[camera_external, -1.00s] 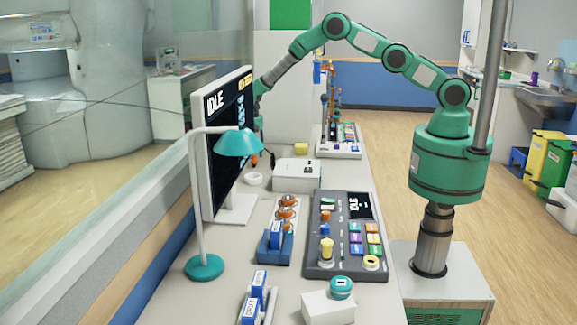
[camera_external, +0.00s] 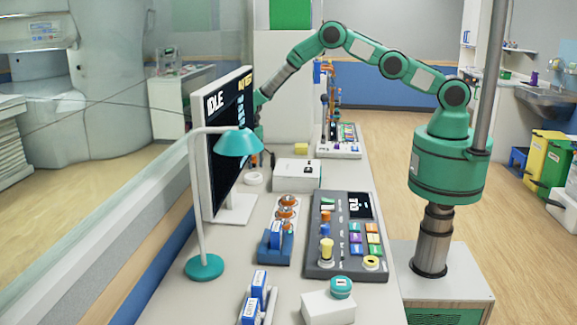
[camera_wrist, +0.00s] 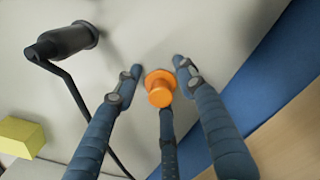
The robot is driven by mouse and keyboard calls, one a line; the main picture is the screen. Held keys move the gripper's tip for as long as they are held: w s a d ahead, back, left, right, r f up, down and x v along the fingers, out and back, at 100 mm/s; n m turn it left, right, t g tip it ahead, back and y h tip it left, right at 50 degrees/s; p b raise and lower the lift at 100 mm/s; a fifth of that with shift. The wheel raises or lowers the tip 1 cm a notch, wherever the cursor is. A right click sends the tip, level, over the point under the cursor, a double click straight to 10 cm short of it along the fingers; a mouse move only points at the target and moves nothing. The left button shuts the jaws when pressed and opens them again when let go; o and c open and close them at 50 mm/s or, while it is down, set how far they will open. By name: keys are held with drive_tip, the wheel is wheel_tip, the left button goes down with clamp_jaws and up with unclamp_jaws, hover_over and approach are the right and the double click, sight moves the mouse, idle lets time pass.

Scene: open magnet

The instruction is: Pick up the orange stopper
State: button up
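The orange stopper (camera_wrist: 160,88) is in the middle of the wrist view, a knob with a wider round flange. My gripper (camera_wrist: 158,66) has its dark blue fingers spread around it, one on the left, one on the right and one below. Gaps show between the left and right fingers and the stopper. The lower finger's tip is close to the stopper, and I cannot tell whether it touches. In the external view my gripper (camera_external: 258,133) is low at the table's far left edge, partly hidden by the monitor and lamp. I cannot make out the stopper there.
A black cylinder with a cable (camera_wrist: 68,42) and a yellow block (camera_wrist: 20,137) lie left of the gripper in the wrist view. The monitor (camera_external: 228,150) and teal lamp (camera_external: 238,143) stand near it. A white box (camera_external: 296,174) and control panel (camera_external: 340,237) occupy the table.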

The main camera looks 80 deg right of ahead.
drive_tip(key=c, duration=0.7)
drive_tip(key=shift+r, duration=0.2)
drive_tip(key=shift+s+r, duration=0.2)
drive_tip(key=shift+r, duration=0.15)
wheel_tip(320, 180, up, 11)
drive_tip(key=shift+p, duration=0.4)
drive_tip(key=s, duration=1.9)
drive_tip(key=shift+s+f, duration=0.3)
drive_tip(key=shift+s, duration=0.05)
